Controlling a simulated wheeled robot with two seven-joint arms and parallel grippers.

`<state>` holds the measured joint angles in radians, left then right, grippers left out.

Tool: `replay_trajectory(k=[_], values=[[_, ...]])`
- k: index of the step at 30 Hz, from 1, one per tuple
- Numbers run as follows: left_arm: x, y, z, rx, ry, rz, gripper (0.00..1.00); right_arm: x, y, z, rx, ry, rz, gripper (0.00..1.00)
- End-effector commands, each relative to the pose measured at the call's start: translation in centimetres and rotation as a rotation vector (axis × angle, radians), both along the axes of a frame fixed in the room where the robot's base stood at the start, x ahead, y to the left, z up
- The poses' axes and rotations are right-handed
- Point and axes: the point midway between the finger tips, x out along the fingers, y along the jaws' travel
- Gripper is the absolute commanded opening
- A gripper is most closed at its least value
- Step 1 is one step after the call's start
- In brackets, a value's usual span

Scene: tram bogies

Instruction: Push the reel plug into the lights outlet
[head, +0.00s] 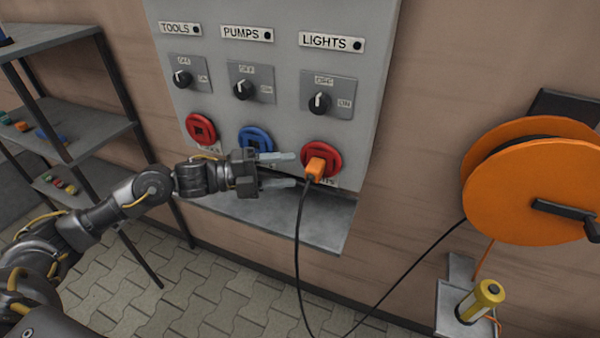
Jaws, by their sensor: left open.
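The orange reel plug (315,168) sits at the red lights outlet (333,154), under the LIGHTS label (331,42). It looks to be in the outlet's opening, but I cannot tell how deep. Its black cable (298,240) hangs down to the floor. My left gripper (285,170) is open, just left of the plug, with its two fingers pointing at it and nothing visible between them. The orange cable reel (520,190) hangs on the wall at the right. My right gripper is not in view.
The panel (215,90) also has a red tools outlet (200,129) and a blue pumps outlet (256,139), with rotary switches above. A grey ledge (320,222) juts out below. Shelves (85,140) stand left; a yellow lamp (482,298) stands lower right.

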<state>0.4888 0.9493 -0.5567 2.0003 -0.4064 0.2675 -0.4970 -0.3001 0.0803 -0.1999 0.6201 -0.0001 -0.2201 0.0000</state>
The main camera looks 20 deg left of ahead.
Motion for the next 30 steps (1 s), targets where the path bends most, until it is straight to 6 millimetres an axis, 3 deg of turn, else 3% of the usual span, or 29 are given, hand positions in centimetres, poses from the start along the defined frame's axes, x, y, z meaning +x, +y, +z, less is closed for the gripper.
replay_trajectory(k=[4,10,22,30], values=[[-1.2,2.5,-0.4,0.003,0.000,0.002,0.56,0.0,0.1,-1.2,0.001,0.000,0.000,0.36],[-2.2,4.5,-0.2,0.000,0.000,0.001,0.56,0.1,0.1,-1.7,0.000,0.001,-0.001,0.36],[-2.4,4.9,0.1,-0.001,0.000,0.000,0.56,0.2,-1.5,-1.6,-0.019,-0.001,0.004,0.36],[-2.4,4.9,0.0,-0.001,0.000,0.000,0.56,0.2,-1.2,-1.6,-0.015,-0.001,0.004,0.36]])
